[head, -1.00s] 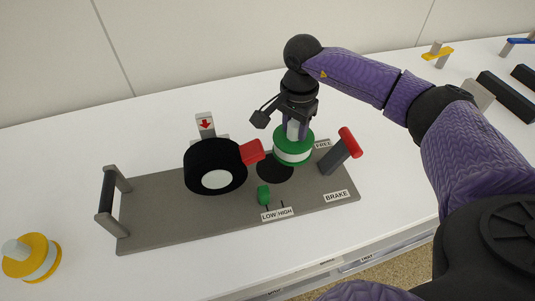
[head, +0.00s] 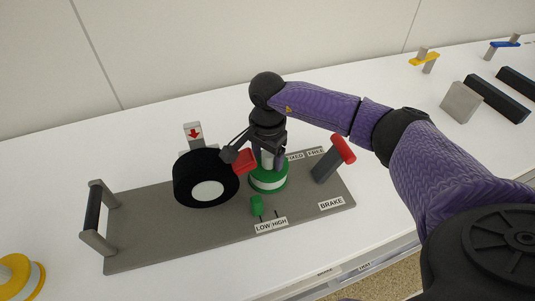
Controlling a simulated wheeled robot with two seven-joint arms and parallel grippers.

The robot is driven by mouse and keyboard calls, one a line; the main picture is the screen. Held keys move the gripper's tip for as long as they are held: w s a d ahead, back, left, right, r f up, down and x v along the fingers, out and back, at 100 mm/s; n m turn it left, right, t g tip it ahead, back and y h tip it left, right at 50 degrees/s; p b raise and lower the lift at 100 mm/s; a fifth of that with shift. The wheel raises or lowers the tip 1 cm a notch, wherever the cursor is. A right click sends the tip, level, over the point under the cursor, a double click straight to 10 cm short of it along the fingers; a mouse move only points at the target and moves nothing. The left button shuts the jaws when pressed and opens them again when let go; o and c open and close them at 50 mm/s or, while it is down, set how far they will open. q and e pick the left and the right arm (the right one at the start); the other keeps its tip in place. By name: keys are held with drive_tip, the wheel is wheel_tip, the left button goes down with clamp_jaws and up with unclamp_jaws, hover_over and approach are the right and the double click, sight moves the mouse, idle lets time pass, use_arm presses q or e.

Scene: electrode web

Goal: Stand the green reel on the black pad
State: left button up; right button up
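The green reel (head: 268,181), green with a white band and a pale hub on top, is upright on the grey board, between the black roller and the red-handled lever. The black pad seen there before is hidden under it. My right gripper (head: 268,158) points down from above with its fingers around the pale hub. It looks shut on the hub, though the fingers are partly hidden. Whether the reel's underside touches the pad cannot be told exactly. My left gripper is not in view.
The grey board (head: 150,239) carries a black roller (head: 207,189), a red-handled brake lever (head: 342,149), a small green knob (head: 256,205) and a black-gripped handle (head: 93,207). A yellow reel (head: 20,277) stands at lower left. Grey and black blocks (head: 500,99) lie at right.

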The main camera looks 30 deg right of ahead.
drive_tip(key=shift+r, duration=0.35)
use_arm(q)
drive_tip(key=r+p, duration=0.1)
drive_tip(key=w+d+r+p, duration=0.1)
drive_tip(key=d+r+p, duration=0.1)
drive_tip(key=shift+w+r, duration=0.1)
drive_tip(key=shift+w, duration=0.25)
use_arm(e)
wheel_tip(320, 180, up, 12)
drive_tip(key=shift+f, duration=0.2)
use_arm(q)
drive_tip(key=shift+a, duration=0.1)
